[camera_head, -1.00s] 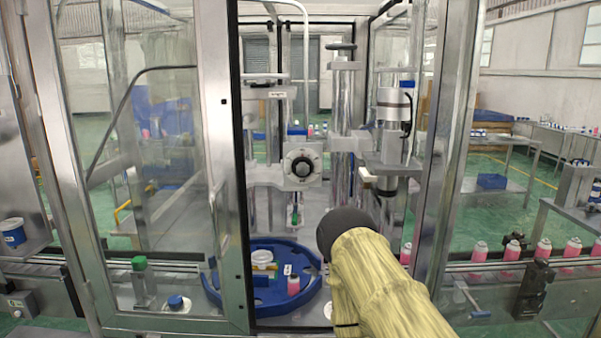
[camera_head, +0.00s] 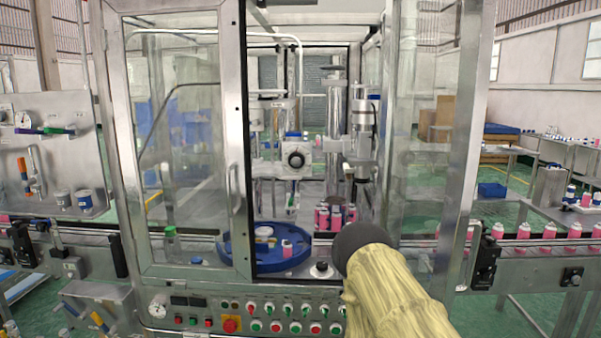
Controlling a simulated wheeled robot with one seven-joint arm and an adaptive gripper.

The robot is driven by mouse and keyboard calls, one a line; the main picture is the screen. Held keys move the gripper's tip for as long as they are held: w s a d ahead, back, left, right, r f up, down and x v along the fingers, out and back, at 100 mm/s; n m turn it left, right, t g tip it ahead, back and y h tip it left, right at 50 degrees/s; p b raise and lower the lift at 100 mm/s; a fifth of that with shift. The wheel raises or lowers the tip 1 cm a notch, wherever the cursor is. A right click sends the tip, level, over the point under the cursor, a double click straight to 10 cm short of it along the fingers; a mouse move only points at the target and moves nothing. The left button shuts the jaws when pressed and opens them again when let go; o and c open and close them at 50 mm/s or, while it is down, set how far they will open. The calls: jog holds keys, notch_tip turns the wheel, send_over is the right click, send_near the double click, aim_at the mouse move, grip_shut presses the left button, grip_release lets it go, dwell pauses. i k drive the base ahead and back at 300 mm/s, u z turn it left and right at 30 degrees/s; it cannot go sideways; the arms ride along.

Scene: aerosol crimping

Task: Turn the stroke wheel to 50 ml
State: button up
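The likely stroke wheel is a round dark knob with a pale centre (camera_head: 296,159), on a white block inside the machine, seen through the open front. Its scale cannot be read from here. My arm, in a yellowish sleeve with a dark rounded end, rises from the lower right in front of the machine. My gripper's fingers do not show, so whether they are open or shut is hidden. The arm's visible end is below and to the right of the knob and apart from it in the picture.
A blue round table (camera_head: 240,262) holds a pink can (camera_head: 287,249) and small containers. Several pink cans stand behind it. A framed glass door (camera_head: 180,130) covers the left side. The control panel (camera_head: 250,318) spans the front below. A conveyor (camera_head: 540,243) with pink cans runs right.

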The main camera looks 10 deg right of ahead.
aim_at(295, 160)
jog(key=u, duration=1.7)
jog(key=i, duration=1.35)
jog(key=z, duration=1.75)
